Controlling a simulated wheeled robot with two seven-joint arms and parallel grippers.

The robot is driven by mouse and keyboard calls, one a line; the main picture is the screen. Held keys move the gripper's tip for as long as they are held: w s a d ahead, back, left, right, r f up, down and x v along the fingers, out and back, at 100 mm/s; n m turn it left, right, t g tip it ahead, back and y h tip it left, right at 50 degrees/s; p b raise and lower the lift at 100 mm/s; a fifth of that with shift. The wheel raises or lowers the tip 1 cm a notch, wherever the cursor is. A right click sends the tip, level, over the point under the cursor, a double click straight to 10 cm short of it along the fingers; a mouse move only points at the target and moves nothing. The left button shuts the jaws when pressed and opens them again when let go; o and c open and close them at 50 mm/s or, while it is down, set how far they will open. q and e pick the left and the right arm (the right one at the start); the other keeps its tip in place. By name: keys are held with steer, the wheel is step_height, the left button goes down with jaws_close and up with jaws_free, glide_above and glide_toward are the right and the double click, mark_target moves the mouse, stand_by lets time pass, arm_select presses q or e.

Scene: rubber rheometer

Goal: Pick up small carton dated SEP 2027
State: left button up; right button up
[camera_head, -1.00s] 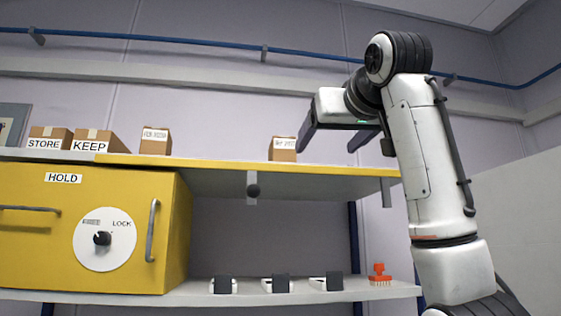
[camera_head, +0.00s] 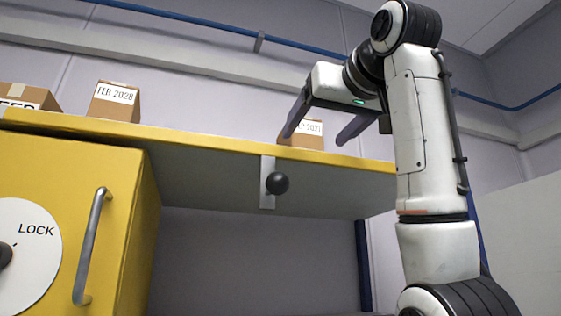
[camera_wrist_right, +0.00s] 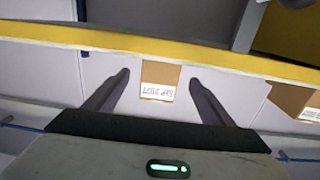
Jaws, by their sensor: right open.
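A small brown carton (camera_head: 309,142) stands on the yellow-edged upper shelf; its white label is partly covered by a finger of my right gripper (camera_head: 315,138). In the right wrist view the same carton (camera_wrist_right: 160,73) appears upside down, its label reading roughly SEP 2027. My right gripper (camera_wrist_right: 160,78) is open, with a fingertip on each side of the carton in that view and gaps on both sides. I cannot tell how far the tips reach along it. Another small carton (camera_head: 114,103), labelled FEB 2028, stands further left. My left gripper is not in view.
The shelf's yellow front edge (camera_head: 210,139) runs below the cartons, with a black knob (camera_head: 277,183) under it. A larger carton (camera_head: 28,97) sits at far left above the yellow cabinet (camera_head: 125,220). Shelf space between the two small cartons is clear.

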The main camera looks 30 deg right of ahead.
mark_target(310, 141)
steer(key=shift+w+d+r, duration=0.2)
steer(key=shift+w+r, duration=0.05)
steer(key=shift+w, duration=0.2)
steer(key=shift+p+x, duration=0.55)
steer(key=shift+x, duration=0.25)
steer(key=shift+w+d, duration=0.2)
steer(key=shift+w, duration=0.15)
steer(key=p+x, duration=0.1)
steer(key=x, duration=0.2)
steer(key=p+x, duration=0.1)
steer(key=x, duration=0.1)
steer(key=shift+a+r+p, duration=0.2)
steer(key=shift+r+p, duration=0.05)
steer(key=shift+p, duration=0.05)
steer(key=shift+w, duration=0.25)
steer(key=c, duration=1.3)
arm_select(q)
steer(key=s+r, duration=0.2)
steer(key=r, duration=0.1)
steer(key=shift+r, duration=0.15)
arm_select(e)
steer(key=shift+s, duration=0.1)
steer(key=shift+c, duration=0.8)
steer(key=shift+r, duration=0.1)
